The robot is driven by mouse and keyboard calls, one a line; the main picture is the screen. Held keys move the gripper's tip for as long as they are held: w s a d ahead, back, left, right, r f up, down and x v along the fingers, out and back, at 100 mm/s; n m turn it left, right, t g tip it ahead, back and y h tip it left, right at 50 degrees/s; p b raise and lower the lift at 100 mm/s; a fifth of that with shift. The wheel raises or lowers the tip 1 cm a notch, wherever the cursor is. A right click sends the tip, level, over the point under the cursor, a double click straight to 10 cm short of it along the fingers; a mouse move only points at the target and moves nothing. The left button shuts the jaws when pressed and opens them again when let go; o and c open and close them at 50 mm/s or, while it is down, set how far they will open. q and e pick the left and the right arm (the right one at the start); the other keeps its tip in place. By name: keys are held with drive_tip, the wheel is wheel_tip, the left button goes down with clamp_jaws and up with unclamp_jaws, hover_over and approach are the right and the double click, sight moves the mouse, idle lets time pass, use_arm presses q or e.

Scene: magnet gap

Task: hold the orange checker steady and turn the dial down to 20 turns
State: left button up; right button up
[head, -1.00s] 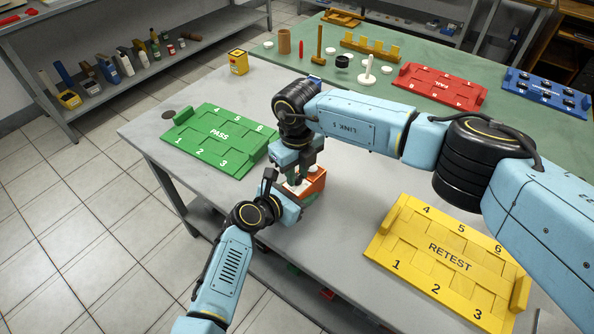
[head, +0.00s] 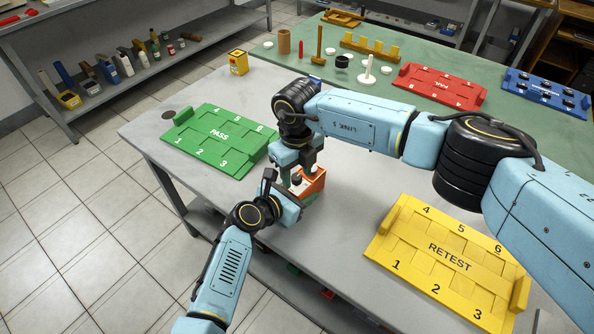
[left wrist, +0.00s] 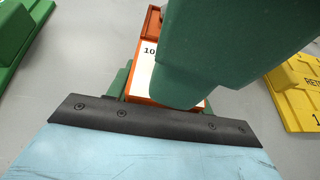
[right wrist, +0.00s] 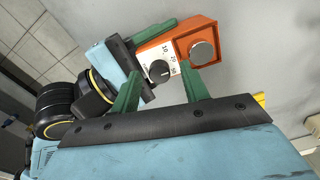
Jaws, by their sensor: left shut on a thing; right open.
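The orange checker (head: 316,183) stands on the grey table. The right wrist view shows its orange body (right wrist: 183,37), a round silver button (right wrist: 202,52) in a recess, and a black dial (right wrist: 158,70) on a white scale marked in tens. I cannot read the dial's pointer surely. My left gripper (head: 287,191) is shut on the checker from the side; its green fingers cover much of the checker (left wrist: 143,74) in the left wrist view. My right gripper (right wrist: 160,90) is open above the checker, its green fingers on either side of the dial, apparently not touching it.
A green PASS tray (head: 218,138) lies to the left and a yellow RETEST tray (head: 447,255) to the right. A yellow box (head: 238,63) stands at the back corner. Red (head: 440,88) and blue (head: 548,93) trays lie on the green mat behind. Bare table surrounds the checker.

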sight(297, 177)
wheel_tip(297, 177, up, 12)
idle(0.4)
use_arm(q)
drive_tip(key=o, duration=1.2)
